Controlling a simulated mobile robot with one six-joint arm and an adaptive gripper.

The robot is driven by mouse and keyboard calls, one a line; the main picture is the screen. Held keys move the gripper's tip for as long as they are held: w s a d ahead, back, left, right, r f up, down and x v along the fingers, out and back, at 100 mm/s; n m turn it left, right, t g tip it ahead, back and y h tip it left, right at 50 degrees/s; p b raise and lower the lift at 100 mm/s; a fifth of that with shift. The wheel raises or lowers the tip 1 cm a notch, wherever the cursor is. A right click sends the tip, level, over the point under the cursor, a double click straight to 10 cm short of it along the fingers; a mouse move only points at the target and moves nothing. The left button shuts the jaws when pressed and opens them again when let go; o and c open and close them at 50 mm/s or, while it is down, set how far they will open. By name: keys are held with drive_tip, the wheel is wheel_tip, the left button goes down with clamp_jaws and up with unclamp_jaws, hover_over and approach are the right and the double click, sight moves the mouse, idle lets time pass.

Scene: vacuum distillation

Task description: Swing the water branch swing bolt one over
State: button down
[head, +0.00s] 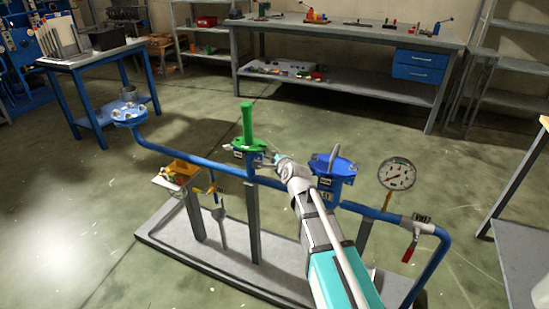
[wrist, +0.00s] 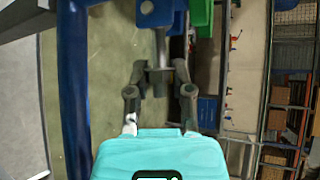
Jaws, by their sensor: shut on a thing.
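My gripper (head: 270,160) is beside the pipework, between the green-topped fitting (head: 247,142) and the blue-lidded flange (head: 331,167). In the wrist view my gripper (wrist: 160,76) has its two fingers closed on a grey swing bolt (wrist: 161,48), whose shaft runs up between blue and green parts. The blue lug (wrist: 153,12) shows at the top of that view and the green part (wrist: 202,14) is to its right. In the head view the gripped bolt is too small to tell apart from my fingertips. My arm hides part of the pipe.
A blue pipe (head: 200,165) runs across the grey base frame (head: 190,255). A pressure gauge (head: 397,174) and a red-handled valve (head: 410,250) stand to the right. An open flange (head: 129,113) is at the left end. Clear floor lies behind, before the workbench (head: 345,33).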

drive_tip(key=shift+w+a+r+n+g+h+p, duration=0.15)
drive_tip(key=shift+r+n+g+h+p, duration=0.45)
drive_tip(key=shift+p, duration=0.85)
drive_tip(key=shift+a+r+n+g+h+p, duration=0.1)
drive_tip(key=shift+r+n+g+h+p, duration=0.4)
drive_tip(key=shift+p, duration=0.95)
drive_tip(key=shift+a+r+n+g+h+p, duration=0.3)
drive_tip(key=shift+r+n+h+p, duration=0.1)
drive_tip(key=shift+h+p, duration=0.75)
drive_tip(key=c, duration=0.7)
unclamp_jaws()
drive_tip(key=shift+c, duration=0.2)
